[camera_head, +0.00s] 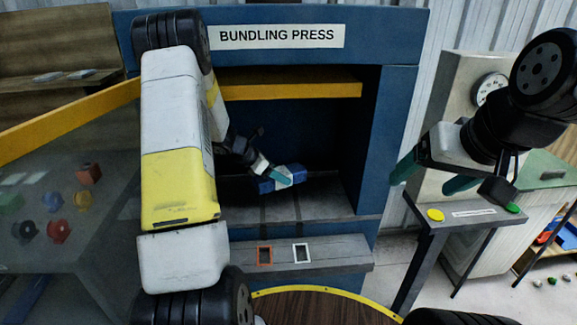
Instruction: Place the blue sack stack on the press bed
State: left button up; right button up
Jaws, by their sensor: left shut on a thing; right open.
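The blue sack stack (266,187) is inside the opening of the blue bundling press, above the grey press bed (310,208). It looks slightly tilted, and I cannot tell whether its underside touches the bed. My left gripper (282,176) reaches into the opening and is shut on the stack, with a teal finger across its middle. My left arm hides the left part of the press. My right gripper (433,177) is open and empty, outside the press to the right, with its teal fingers apart.
A yellow press bar (290,84) spans the opening above the bed. A front ledge (335,253) carries an orange frame and a white frame. A small stand (440,222) with yellow and green buttons is at right. A yellow-railed transparent guard is at left.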

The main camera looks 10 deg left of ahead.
pick_arm(q)
jog(key=shift+f, duration=3.3)
jog(key=shift+f, duration=0.6)
jog(key=o, duration=1.7)
jog(key=shift+a, duration=0.1)
jog(key=v, duration=0.7)
jog(key=shift+s+a+r, duration=0.15)
jog(key=shift+r, duration=0.1)
